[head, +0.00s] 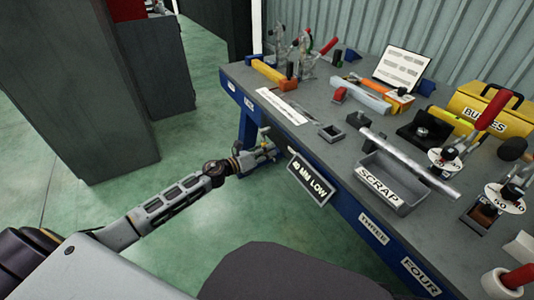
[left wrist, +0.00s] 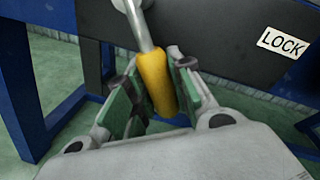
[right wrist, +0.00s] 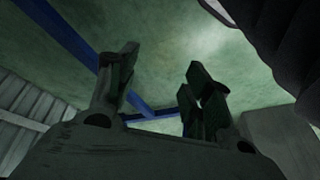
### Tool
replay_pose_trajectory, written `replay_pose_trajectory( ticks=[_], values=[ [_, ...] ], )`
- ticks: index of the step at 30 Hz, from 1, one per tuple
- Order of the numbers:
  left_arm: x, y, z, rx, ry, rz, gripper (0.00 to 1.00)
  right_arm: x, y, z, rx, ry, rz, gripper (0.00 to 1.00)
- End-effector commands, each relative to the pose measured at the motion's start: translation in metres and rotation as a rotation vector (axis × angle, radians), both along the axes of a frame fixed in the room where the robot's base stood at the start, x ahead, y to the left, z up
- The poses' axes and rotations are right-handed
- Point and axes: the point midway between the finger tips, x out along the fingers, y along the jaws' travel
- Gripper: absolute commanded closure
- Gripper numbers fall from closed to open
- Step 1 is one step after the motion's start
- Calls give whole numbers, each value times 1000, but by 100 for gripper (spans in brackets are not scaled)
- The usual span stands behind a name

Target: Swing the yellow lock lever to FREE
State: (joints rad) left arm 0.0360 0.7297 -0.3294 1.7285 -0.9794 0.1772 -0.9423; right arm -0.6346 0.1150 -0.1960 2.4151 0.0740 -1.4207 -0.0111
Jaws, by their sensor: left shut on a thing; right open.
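The yellow lock lever (left wrist: 156,80) shows in the left wrist view as a yellow grip on a grey metal rod, slanting down from the upper left. My left gripper (left wrist: 155,95) is shut on the yellow grip, with a green-padded finger on each side. In the head view my left gripper (head: 265,153) is at the table's front edge, and the lever there is mostly hidden by it. My right gripper (right wrist: 158,85) is open and empty in the right wrist view.
The workbench (head: 240,72) holds several tools and clamps. A sign reading 40 MM LOW (head: 310,178) hangs at the front edge, just right of my left gripper. A SCRAP tray (head: 405,208) stands further right. Green floor is clear in front.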

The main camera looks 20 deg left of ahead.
Motion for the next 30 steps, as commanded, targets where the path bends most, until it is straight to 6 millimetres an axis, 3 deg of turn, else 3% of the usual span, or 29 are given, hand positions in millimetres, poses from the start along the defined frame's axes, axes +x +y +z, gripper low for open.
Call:
replay_pose_trajectory(
  ticks=[11, 21, 30],
  values=[
    [5, 7, -7, 85, -66, 1, 100, 6, 13, -46, 61, -50, -6, 50],
    [11, 15, -11, 202, -157, 1, 100, 11, 27, -100, 146, -128, -33, 50],
    [15, 20, -12, 275, -213, 2, 100, 13, 33, -131, 197, -181, -61, 50]
  ],
)
